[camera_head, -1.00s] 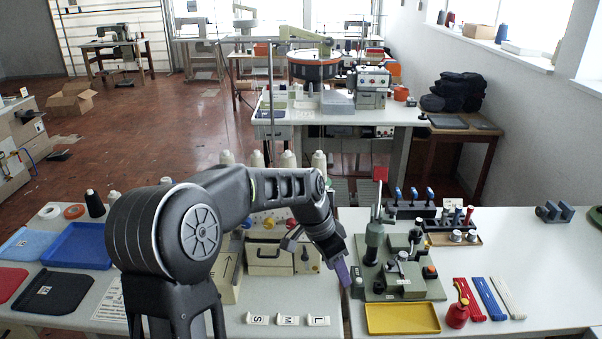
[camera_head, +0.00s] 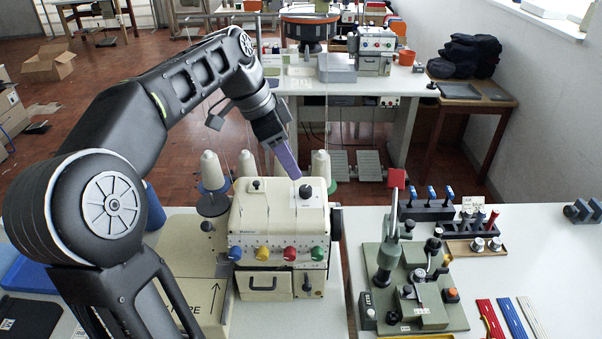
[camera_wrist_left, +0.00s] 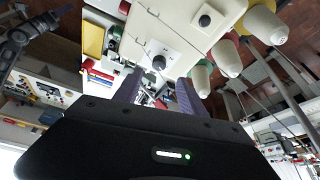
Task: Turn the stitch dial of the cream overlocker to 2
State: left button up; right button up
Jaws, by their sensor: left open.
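The cream overlocker (camera_head: 277,222) stands on the near table, with several coloured knobs across its front. The stitch dial is a dark round knob (camera_head: 306,192) on a white plate on its top right. It also shows in the left wrist view (camera_wrist_left: 159,62), where its setting is too small to read. My left gripper (camera_head: 296,174) reaches down from above, its purple fingertips just above and behind the dial in the head view. In the wrist view the two fingers (camera_wrist_left: 160,80) are apart, with the dial showing between their tips. My right gripper is not in view.
A green buttonhole machine (camera_head: 412,285) stands to the right. White thread cones (camera_head: 320,165) rise behind the overlocker. A second black knob (camera_head: 256,185) sits on its top left. A box with an arrow (camera_head: 205,300) is at its left front.

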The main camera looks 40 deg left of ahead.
aim_at(305, 188)
pick_arm(q)
jog(key=p+x, duration=0.1)
jog(key=x, duration=0.6)
jog(key=shift+w+d+f, duration=0.15)
jog(key=shift+f, duration=0.2)
jog(key=shift+c, duration=0.6)
grip_shut()
